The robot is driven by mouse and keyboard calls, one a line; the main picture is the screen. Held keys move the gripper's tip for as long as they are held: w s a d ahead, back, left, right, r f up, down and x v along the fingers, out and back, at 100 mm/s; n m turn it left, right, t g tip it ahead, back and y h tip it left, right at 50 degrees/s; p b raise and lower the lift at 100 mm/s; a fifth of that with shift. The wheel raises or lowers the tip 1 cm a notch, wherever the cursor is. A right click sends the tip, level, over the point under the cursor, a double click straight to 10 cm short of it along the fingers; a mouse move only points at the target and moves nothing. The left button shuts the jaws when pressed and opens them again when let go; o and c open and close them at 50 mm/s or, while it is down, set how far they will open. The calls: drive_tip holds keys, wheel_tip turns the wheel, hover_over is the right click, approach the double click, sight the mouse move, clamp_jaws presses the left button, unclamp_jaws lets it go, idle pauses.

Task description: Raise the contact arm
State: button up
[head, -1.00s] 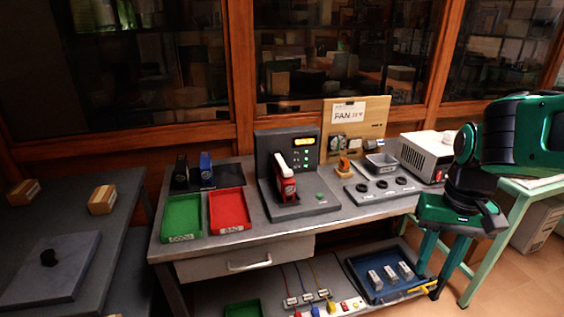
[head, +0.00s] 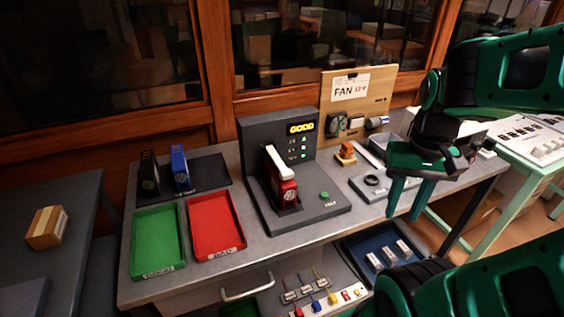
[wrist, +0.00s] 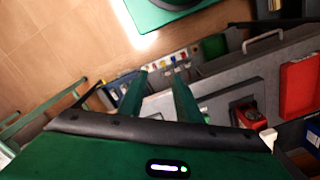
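The tester (head: 262,140) is a dark grey stand on the bench with a lit display that reads GOOD. Its white contact arm (head: 277,161) slants forward and down onto the top of a red battery (head: 283,190) standing in the tester. My gripper (head: 405,212) hangs to the right of the tester, above the right part of the bench. Its two green fingers point down and are apart, with nothing between them. In the wrist view my gripper (wrist: 158,88) is also open, and the red battery (wrist: 246,113) shows to the right of the fingers.
A green tray (head: 158,240) and a red tray (head: 215,225) lie left of the tester. Black and blue batteries (head: 180,168) stand behind them. A wooden FAN board (head: 355,100) stands behind, right of the tester. A grey part block (head: 372,182) lies between tester and gripper.

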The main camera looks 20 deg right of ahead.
drive_tip(key=shift+o, duration=0.4)
drive_tip(key=o, duration=0.3)
drive_tip(key=shift+s+r, duration=0.25)
drive_tip(key=shift+r, duration=0.05)
wheel_tip(320, 180, up, 9)
drive_tip(key=n, duration=0.6)
hover_over(287, 172)
wheel_tip(287, 172, down, 10)
drive_tip(key=shift+f, duration=0.1)
drive_tip(key=shift+w, duration=0.1)
drive_tip(key=shift+c, duration=0.5)
clamp_jaws()
